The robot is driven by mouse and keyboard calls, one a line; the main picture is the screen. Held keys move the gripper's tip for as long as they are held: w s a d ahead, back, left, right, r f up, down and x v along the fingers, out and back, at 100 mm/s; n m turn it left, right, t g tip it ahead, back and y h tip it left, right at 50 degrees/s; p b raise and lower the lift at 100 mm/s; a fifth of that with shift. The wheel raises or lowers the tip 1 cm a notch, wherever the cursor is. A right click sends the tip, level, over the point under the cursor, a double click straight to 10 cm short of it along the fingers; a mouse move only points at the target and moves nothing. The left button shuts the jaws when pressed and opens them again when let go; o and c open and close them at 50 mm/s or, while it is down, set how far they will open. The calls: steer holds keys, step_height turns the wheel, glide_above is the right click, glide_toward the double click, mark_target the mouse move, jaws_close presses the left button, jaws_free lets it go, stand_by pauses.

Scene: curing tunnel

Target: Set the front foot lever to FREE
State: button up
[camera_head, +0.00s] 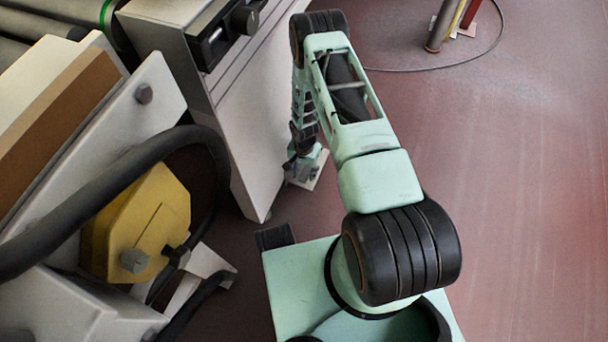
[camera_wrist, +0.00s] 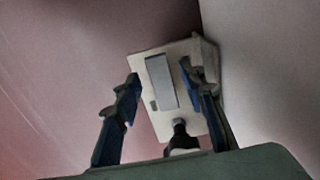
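A cream plate (camera_wrist: 162,124) with a raised grey bar (camera_wrist: 160,82) lies below my gripper in the wrist view; a dark knob-like part (camera_wrist: 180,132) is at its near end. I cannot tell which part is the foot lever, and no FREE marking is readable. My gripper (camera_wrist: 159,72) is open, its blue fingers on either side of the grey bar. No grip on anything shows. In the head view my gripper (camera_head: 301,160) is low by the cabinet's foot, partly hidden by my arm, with the plate's edge (camera_head: 317,180) at the floor.
The pale cabinet (camera_head: 245,120) with a black knob (camera_head: 245,20) stands just left of my arm. A yellow block (camera_head: 140,220) and a thick black hose (camera_head: 95,200) are at the left. A cable (camera_head: 480,62) lies by a post at the top right. The floor at right is clear.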

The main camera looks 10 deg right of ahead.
steer(key=shift+f, duration=0.45)
jaws_close()
